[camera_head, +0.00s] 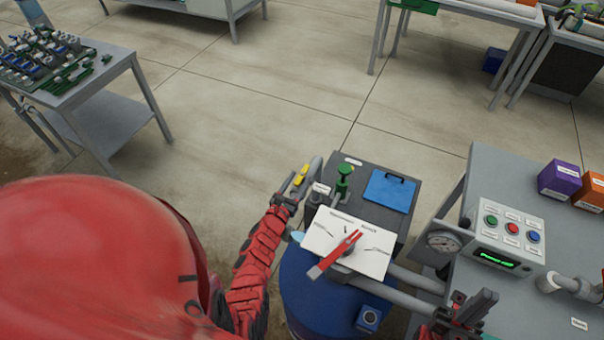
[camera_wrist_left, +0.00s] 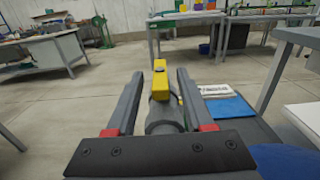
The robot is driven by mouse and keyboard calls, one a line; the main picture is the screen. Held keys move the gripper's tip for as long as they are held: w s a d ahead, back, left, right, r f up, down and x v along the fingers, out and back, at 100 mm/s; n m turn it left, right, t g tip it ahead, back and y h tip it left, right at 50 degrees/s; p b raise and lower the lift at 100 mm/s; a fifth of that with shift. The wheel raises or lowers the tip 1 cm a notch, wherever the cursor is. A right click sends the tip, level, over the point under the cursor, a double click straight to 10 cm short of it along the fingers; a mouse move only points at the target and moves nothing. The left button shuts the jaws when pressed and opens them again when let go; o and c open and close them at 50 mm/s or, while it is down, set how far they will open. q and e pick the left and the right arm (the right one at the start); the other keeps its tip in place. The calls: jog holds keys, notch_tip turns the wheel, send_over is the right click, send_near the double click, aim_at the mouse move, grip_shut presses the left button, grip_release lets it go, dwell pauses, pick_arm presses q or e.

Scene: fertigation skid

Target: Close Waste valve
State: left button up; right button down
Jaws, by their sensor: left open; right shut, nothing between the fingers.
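A valve with a yellow handle (camera_head: 300,175) sits on a grey pipe (camera_head: 314,168) left of the dark grey box. Its small white label (camera_head: 321,188) is too small to read, so I cannot confirm it is the Waste valve. My left gripper (camera_head: 291,186) is open at this valve. In the left wrist view the yellow handle (camera_wrist_left: 160,78) stands between the two spread fingers of the left gripper (camera_wrist_left: 157,95), with a visible gap on each side. My right gripper (camera_head: 470,302) is shut and empty near the bottom edge, over the grey bench.
A red lever (camera_head: 335,257) crosses a white label plate (camera_head: 375,250) above a blue drum (camera_head: 310,290). A green valve (camera_head: 344,172) and blue panel (camera_head: 390,191) are on the dark box. A gauge (camera_head: 443,241) and button box (camera_head: 508,238) stand right.

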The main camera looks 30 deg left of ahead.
pick_arm(q)
jog(key=shift+w+a, duration=0.1)
jog(key=shift+w, duration=1.3)
grip_shut()
